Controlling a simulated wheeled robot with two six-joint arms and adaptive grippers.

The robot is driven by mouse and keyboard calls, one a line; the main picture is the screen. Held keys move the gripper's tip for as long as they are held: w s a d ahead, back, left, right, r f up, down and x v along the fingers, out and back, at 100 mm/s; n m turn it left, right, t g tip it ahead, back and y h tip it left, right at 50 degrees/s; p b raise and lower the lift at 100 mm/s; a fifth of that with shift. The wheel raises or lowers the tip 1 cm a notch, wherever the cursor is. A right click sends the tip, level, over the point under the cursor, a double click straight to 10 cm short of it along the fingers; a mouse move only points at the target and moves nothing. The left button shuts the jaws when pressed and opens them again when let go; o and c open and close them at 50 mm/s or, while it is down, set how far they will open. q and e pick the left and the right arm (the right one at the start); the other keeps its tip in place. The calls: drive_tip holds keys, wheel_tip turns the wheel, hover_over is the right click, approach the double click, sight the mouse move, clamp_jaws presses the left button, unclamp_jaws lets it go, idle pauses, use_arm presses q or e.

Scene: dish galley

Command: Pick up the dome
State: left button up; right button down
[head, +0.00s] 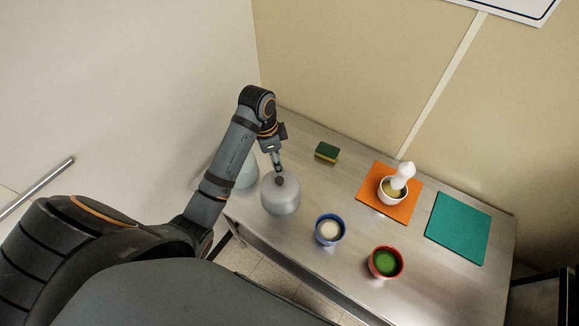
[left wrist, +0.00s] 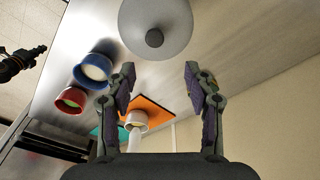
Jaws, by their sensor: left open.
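The grey dome (head: 282,200) with a dark round knob (head: 280,181) stands on the metal table, near its left end. My left gripper (head: 278,167) is just above the knob in the head view, its fingers pointing down. In the left wrist view the dome (left wrist: 165,15) is at the top, its knob (left wrist: 154,38) facing the camera. There the left gripper (left wrist: 160,78) has its two fingers wide apart with nothing between them. A dark arm end, probably my right gripper (left wrist: 38,50), shows at the left edge; its jaws are too small to read.
A pale rounded object (head: 246,174) stands behind my left arm, partly hidden. A sponge (head: 327,152) lies toward the back. An orange mat (head: 371,204) bears a white bowl (head: 392,197) with a white handled thing. A blue bowl (head: 329,229), red bowl (head: 386,262) and bare teal mat (head: 458,228) are right.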

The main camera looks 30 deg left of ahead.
drive_tip(key=s+f+b, duration=0.4)
drive_tip(key=s, duration=0.4)
use_arm(q)
hover_over(279, 179)
drive_tip(key=s, duration=0.2)
drive_tip(key=f, duration=0.3)
drive_tip(key=shift+w+f+b, duration=0.25)
drive_tip(key=shift+f+b, duration=0.05)
drive_tip(key=shift+b, duration=0.1)
drive_tip(key=shift+w+f, duration=0.3)
drive_tip(key=shift+w, duration=0.1)
drive_tip(key=shift+w+f+p, duration=0.15)
drive_tip(key=shift+f+p, duration=0.15)
drive_tip(key=shift+p, duration=0.35)
wheel_tip(279, 179, down, 3)
drive_tip(key=shift+a+r+p, duration=0.1)
drive_tip(key=shift+r+p, duration=0.1)
drive_tip(key=shift+p, duration=0.45)
drive_tip(key=shift+w+f, duration=0.1)
drive_tip(key=shift+f, duration=0.7)
drive_tip(key=shift+c, duration=1.1)
drive_tip(key=c, duration=0.5)
clamp_jaws()
use_arm(e)
drive_tip(key=w, duration=0.1)
drive_tip(key=w+r, duration=0.1)
drive_tip(key=w, duration=0.1)
drive_tip(key=w+r, duration=0.1)
drive_tip(key=shift+w+a, duration=0.15)
drive_tip(key=shift+a, duration=0.1)
